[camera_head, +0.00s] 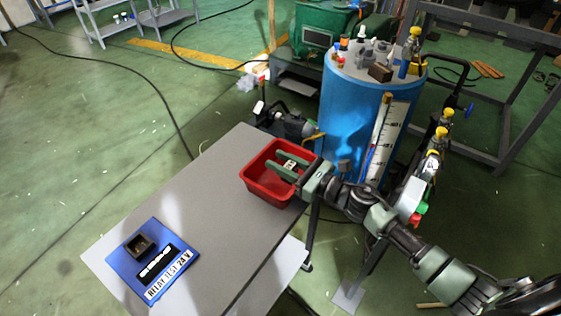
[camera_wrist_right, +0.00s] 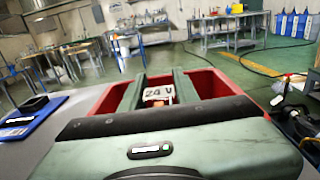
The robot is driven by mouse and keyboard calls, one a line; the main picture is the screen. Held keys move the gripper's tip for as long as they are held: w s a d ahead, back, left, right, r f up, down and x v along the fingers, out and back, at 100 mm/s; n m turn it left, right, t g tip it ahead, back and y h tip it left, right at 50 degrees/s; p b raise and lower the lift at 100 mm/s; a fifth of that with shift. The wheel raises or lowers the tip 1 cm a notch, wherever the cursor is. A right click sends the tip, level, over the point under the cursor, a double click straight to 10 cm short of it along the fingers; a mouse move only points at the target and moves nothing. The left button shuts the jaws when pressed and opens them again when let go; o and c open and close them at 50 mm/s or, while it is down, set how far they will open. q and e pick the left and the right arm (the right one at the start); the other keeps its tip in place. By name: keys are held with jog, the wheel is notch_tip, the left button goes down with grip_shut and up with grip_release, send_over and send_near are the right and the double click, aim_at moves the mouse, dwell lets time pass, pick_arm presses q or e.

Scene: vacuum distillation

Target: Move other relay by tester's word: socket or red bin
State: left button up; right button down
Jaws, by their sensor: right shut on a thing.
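My right gripper (camera_head: 279,164) is over the red bin (camera_head: 249,181) at the far end of the grey table. It is shut on a small relay (camera_head: 290,164). In the right wrist view the relay (camera_wrist_right: 158,94) shows a white "24 V" label between the two green fingers, with the red bin (camera_wrist_right: 212,83) around and below. I cannot tell how far above the bin floor it is. The blue relay tester (camera_head: 157,262) lies at the near left of the table. Its dark socket (camera_head: 139,244) looks empty. The text on its black display (camera_head: 159,263) is too small to read. My left gripper is not in view.
The grey table (camera_head: 205,215) is clear between the tester and the bin. A blue cylindrical tank (camera_head: 345,110) with fittings and a gauge stands just beyond the bin, to the right. A black cable (camera_head: 152,90) runs across the green floor.

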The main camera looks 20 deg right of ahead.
jog(key=shift+s+f+b, duration=0.1)
jog(key=shift+f+b, duration=0.4)
jog(key=shift+f, duration=0.05)
jog(key=c, duration=1.2)
grip_release()
jog(key=shift+f, duration=0.1)
jog(key=shift+o, duration=0.7)
jog(key=shift+s+f, duration=0.1)
jog(key=shift+f, duration=0.05)
jog(key=shift+a+r+p, duration=0.1)
jog(key=shift+r+p, duration=0.3)
jog(key=shift+p, duration=0.1)
jog(key=shift+r+p, duration=0.55)
jog(key=shift+p, duration=0.1)
jog(key=shift+s+d+f+b, duration=0.6)
jog(key=shift+s+f+b, duration=0.05)
jog(key=shift+b, duration=0.1)
jog(key=r+b+v, duration=0.1)
jog(key=b+v, duration=0.1)
jog(key=v, duration=0.8)
